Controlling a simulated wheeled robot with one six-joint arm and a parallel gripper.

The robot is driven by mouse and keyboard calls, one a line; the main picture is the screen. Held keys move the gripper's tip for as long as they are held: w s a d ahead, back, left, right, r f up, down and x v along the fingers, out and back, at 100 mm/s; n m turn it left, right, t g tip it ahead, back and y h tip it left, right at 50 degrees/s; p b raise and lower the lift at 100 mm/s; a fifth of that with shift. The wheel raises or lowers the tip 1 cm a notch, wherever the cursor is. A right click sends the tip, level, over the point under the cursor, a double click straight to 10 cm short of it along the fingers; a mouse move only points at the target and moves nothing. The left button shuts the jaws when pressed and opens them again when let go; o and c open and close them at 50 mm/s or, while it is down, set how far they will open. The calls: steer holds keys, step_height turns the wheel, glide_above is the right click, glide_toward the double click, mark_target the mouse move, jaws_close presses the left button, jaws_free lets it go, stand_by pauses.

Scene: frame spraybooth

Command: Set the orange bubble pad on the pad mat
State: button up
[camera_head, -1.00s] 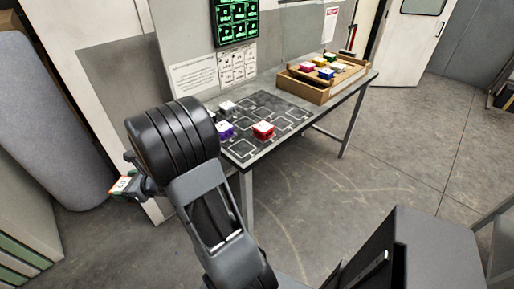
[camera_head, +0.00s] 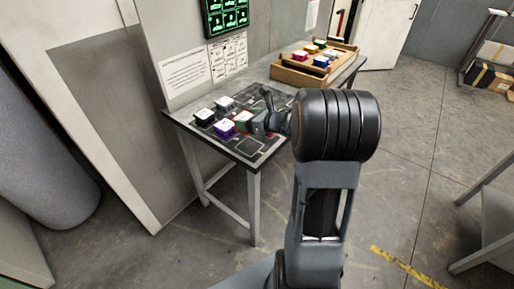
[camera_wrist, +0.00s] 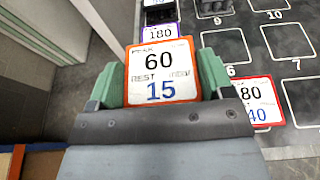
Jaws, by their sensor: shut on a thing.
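My gripper (camera_wrist: 161,88) is shut on the orange bubble pad (camera_wrist: 160,64), an orange-edged block with a white top reading 60, REST and 15. Its green fingers grip the pad from both sides. In the head view my gripper (camera_head: 256,121) is over the table's front part. The pad mat (camera_wrist: 238,36) is dark with numbered square outlines, and it lies on the table in the head view (camera_head: 250,147). The pad hides part of the mat's edge in the wrist view. I cannot tell its height above the mat.
A red-edged block (camera_wrist: 255,101) is right of my gripper. A purple block (camera_wrist: 162,32) is just beyond the pad; black (camera_head: 204,117) and grey (camera_head: 225,104) blocks stand nearby. Outlined squares 6, 7, 9 and 10 look empty. A wooden tray (camera_head: 292,75) holds several blocks at the back.

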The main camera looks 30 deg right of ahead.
steer(key=s+d+r+n+g+y+b, duration=0.2)
steer(key=d+r, duration=0.1)
steer(key=d, duration=0.3)
steer(key=s+d+r+n+g+y+b, duration=0.1)
steer(key=s+d+r+n+y, duration=0.15)
steer(key=d, duration=0.45)
steer(key=a+f, duration=0.2)
steer(key=a, duration=0.2)
steer(key=w+a+f, duration=0.1)
steer(key=a+f, duration=0.2)
steer(key=w+a+f, duration=0.1)
steer(key=a+f, duration=0.1)
steer(key=a, duration=0.2)
steer(key=shift+w+a+f, duration=0.2)
steer(key=shift+a+f, duration=0.1)
steer(key=shift+f, duration=0.1)
steer(key=shift+w+a+f, duration=0.1)
steer(key=shift+a+f, duration=0.35)
steer(key=shift+f, duration=0.15)
steer(key=shift+a+f+p, duration=0.15)
steer(key=shift+f+p, duration=0.15)
steer(key=shift+f, duration=1.45)
steer(key=shift+f+b, duration=0.25)
steer(key=shift+b, duration=0.15)
